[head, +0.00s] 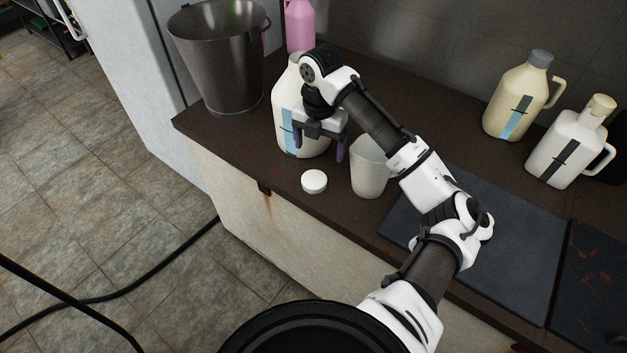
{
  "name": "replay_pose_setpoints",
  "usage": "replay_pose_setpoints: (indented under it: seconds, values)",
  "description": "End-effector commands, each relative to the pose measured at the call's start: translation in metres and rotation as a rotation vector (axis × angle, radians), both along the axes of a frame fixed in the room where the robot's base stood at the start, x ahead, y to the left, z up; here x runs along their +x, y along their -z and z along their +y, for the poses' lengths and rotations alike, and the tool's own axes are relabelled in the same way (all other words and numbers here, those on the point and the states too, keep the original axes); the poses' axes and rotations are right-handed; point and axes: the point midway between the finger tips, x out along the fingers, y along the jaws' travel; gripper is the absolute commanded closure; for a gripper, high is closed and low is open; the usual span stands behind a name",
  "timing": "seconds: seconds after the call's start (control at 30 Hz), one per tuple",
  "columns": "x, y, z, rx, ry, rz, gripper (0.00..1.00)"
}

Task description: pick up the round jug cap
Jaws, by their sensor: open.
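The round jug cap (314,181) is white and lies flat on the dark counter near its front edge. My gripper (318,150) is open and empty, pointing down above and behind the cap, apart from it. A white jug (287,120) with a blue stripe stands right behind my gripper, which hides part of it. Its top is partly hidden by my wrist, so I cannot tell whether it has a cap on. A pale cup (369,168) stands just right of the cap.
A metal bucket (217,60) stands at the counter's left end, with a pink bottle (300,25) behind. A cream jug (517,98) and a white jug (568,148) stand at the right. A dark mat (520,240) covers the right. The counter's front edge is close to the cap.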

Motion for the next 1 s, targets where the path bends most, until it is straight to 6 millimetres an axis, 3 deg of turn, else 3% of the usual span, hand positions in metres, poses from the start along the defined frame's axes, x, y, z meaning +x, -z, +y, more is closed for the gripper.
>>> replay_pose_setpoints:
  seconds: [0.2, 0.47, 0.7, 1.0]
  values:
    - [0.000, 0.040, 0.001, 0.002, 0.002, 0.000, 0.14]
    - [-0.001, 0.059, 0.003, 0.001, 0.001, 0.000, 0.14]
    - [-0.002, 0.093, 0.010, 0.001, 0.003, 0.000, 0.14]
    - [-0.001, 0.107, 0.011, 0.001, 0.001, -0.004, 0.14]
